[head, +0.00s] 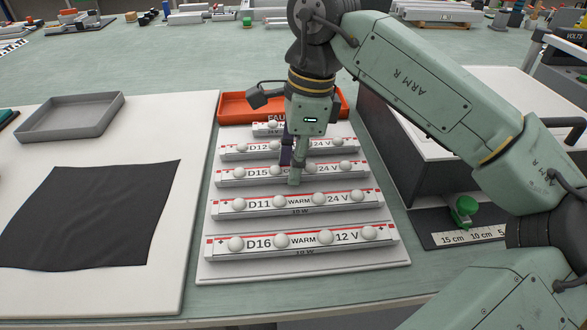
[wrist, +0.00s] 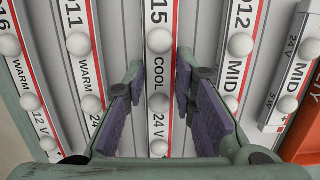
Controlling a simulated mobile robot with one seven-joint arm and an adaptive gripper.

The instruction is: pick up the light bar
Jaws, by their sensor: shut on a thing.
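A white light bar marked D15, COOL, 24 V (head: 236,174), with a red stripe and white domes, lies across the middle of the white rack (head: 402,254). In the wrist view this bar (wrist: 158,68) runs between the two purple-padded fingers of my gripper (wrist: 160,84). In the head view my gripper (head: 292,166) points down over the bar's middle and hides part of its label. The fingers are shut on the D15 bar, one on each long side. I cannot see a clear gap under the bar.
Bars D12 (head: 235,150), D11 (head: 230,207) and D16 (head: 265,242) lie close alongside, with a shorter bar (head: 262,128) behind. An orange tray (head: 235,103) stands behind the rack. A black cloth (head: 90,215) and an empty grey tray (head: 70,128) lie left; a dark box (head: 405,150) stands right.

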